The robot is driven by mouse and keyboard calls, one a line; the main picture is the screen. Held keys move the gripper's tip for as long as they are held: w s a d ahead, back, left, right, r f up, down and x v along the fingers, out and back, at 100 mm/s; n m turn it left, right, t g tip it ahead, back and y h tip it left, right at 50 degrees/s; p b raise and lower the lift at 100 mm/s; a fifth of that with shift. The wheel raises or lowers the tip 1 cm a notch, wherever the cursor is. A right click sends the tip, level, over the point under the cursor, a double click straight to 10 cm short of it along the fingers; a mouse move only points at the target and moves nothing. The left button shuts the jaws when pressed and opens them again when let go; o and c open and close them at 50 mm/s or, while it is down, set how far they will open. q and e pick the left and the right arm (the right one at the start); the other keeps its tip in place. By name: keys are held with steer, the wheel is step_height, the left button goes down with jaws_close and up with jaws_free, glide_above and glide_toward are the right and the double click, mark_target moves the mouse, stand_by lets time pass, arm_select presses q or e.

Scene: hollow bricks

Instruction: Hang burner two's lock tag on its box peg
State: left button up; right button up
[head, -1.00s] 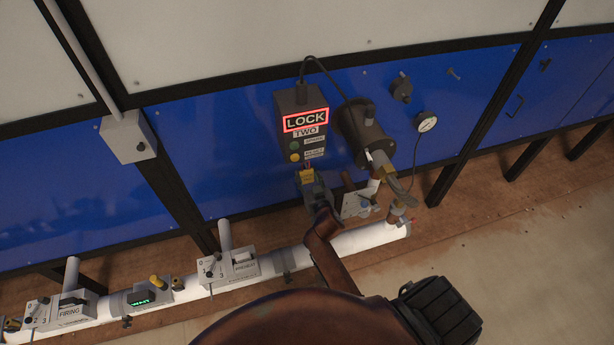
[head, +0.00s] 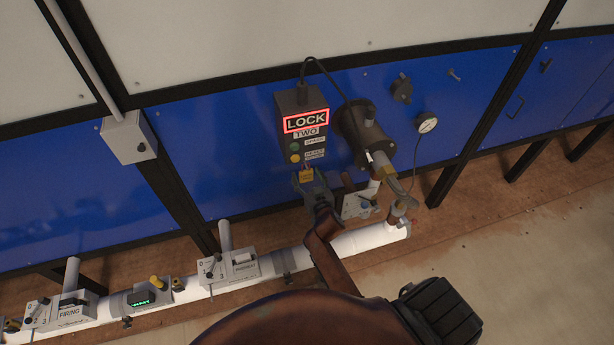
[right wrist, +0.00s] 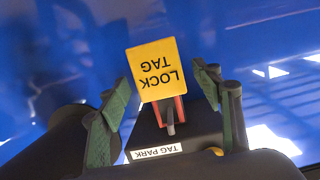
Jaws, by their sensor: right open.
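The yellow lock tag (right wrist: 155,68) shows upside down in the right wrist view, with a red part and a grey peg-like piece (right wrist: 170,122) at its lower edge. A dark block with a "TAG PARK" label (right wrist: 154,152) lies just below it in that view. In the head view the tag (head: 306,175) is just under burner two's dark box (head: 298,118), whose sign reads LOCK, lit red. My right gripper (head: 310,184) is open around the tag. Its fingers (right wrist: 168,108) stand on both sides, apart from the tag. My left gripper is not in view.
The burner body (head: 365,133) and its valve assembly (head: 358,203) are close to the right of my right gripper. A white pipe (head: 355,240) with several control boxes runs below. A gauge (head: 427,122) hangs on the blue wall (head: 220,150).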

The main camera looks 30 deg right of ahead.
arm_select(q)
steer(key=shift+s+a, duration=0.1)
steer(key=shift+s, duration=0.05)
arm_select(e)
steer(key=shift+s, duration=0.1)
